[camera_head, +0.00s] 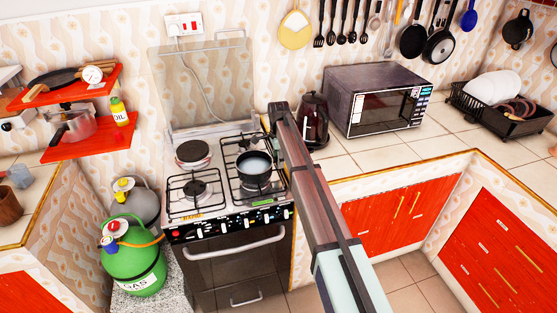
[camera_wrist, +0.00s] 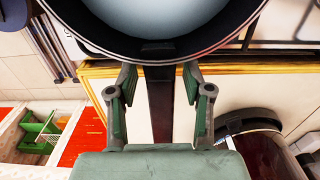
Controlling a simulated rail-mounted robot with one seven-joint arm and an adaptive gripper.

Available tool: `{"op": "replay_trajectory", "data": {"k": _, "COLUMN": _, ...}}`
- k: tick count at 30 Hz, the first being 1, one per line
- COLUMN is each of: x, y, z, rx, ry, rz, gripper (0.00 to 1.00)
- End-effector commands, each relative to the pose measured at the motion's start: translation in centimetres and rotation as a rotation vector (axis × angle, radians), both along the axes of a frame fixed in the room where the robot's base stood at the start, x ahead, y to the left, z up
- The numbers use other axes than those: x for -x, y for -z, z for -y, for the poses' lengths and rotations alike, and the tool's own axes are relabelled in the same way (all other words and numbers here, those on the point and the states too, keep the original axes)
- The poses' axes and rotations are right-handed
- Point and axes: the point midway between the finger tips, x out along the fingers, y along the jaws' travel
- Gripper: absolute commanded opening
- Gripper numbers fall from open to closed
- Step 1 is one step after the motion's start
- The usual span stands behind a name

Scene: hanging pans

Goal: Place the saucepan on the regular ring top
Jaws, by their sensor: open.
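A black saucepan (camera_head: 254,168) with a pale inside sits over the right-hand grate of the hob (camera_head: 182,212). In the wrist view, the saucepan (camera_wrist: 160,45) fills the top, and its dark handle (camera_wrist: 160,108) runs down between my two fingers. My gripper (camera_wrist: 160,88) is open, with a finger on each side of the handle and gaps on both sides. In the head view, my arm hides the handle and most of my gripper. A gas ring (camera_head: 195,188) at front left is bare. A dark solid hotplate (camera_head: 192,152) at back left is also bare.
A dark kettle (camera_head: 314,118) stands close right of my arm, with a microwave (camera_head: 378,98) beyond. A raised glass lid (camera_head: 205,85) stands behind the hob. Another pot (camera_head: 74,128) sits on the red shelf at left. The counter (camera_head: 350,158) before the microwave is clear.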

Motion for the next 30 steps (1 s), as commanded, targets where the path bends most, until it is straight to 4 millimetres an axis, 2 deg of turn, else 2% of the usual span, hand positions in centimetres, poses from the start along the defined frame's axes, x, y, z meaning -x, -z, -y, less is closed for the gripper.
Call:
{"op": "replay_trajectory", "data": {"k": 5, "x": -0.1, "y": -1.5, "z": 0.0, "rx": -0.001, "ry": 0.0, "rz": 0.002, "gripper": 0.5}}
{"op": "replay_trajectory", "data": {"k": 15, "x": -0.2, "y": -7.8, "z": 0.0, "rx": -0.001, "ry": 0.0, "rz": 0.003, "gripper": 0.5}}
{"op": "replay_trajectory", "data": {"k": 21, "x": -0.1, "y": -10.8, "z": 0.0, "rx": -0.001, "ry": 0.0, "rz": 0.002, "gripper": 0.5}}
{"op": "replay_trajectory", "data": {"k": 30, "x": 0.0, "y": -12.1, "z": 0.0, "rx": 0.0, "ry": 0.0, "rz": 0.0, "gripper": 0.5}}
